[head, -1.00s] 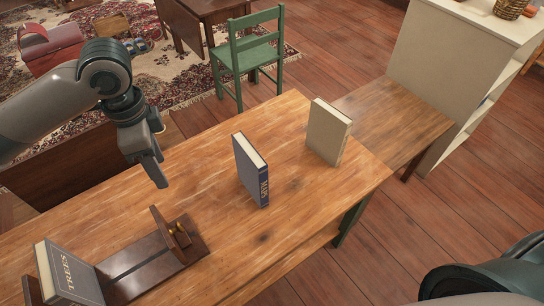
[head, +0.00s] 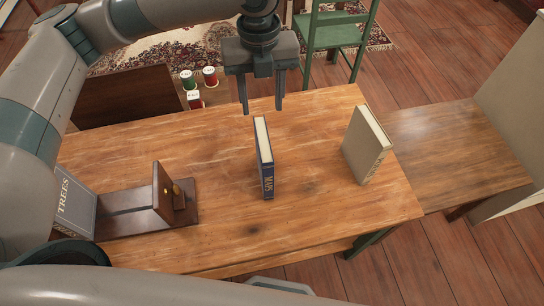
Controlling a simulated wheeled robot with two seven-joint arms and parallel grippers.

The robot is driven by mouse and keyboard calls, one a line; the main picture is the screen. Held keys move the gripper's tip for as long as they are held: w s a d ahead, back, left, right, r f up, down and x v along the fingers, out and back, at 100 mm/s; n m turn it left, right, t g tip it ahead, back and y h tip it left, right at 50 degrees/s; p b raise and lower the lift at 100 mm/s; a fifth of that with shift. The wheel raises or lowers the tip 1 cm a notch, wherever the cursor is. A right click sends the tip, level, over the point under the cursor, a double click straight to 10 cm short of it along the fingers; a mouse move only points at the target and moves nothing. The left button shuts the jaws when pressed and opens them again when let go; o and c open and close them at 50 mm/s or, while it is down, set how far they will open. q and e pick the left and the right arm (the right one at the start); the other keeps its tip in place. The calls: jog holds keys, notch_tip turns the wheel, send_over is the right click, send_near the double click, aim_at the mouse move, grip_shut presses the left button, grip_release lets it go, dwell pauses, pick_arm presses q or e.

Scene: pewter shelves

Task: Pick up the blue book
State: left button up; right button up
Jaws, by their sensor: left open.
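The blue book (head: 267,178) stands upright on the wooden table, its spine lettered "MAPS" facing me and its pale page edge on top. My left gripper (head: 262,108) is open and empty, pointing down. In the picture it shows just above and behind the book's top, its two fingers apart; I cannot tell the exact gap, but it does not hold the book. My right gripper is not in view.
A beige book (head: 366,146) stands upright to the right of the blue one. A dark wooden book rack (head: 133,222) with a grey "TREES" book (head: 75,207) is at the left. Table space around the blue book is clear.

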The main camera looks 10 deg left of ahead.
aim_at(263, 135)
pick_arm(q)
notch_tip(263, 135, down, 12)
jog(key=p, duration=0.3)
jog(key=shift+s+a+r, duration=0.1)
jog(key=shift+r, duration=0.15)
jog(key=shift+f, duration=0.35)
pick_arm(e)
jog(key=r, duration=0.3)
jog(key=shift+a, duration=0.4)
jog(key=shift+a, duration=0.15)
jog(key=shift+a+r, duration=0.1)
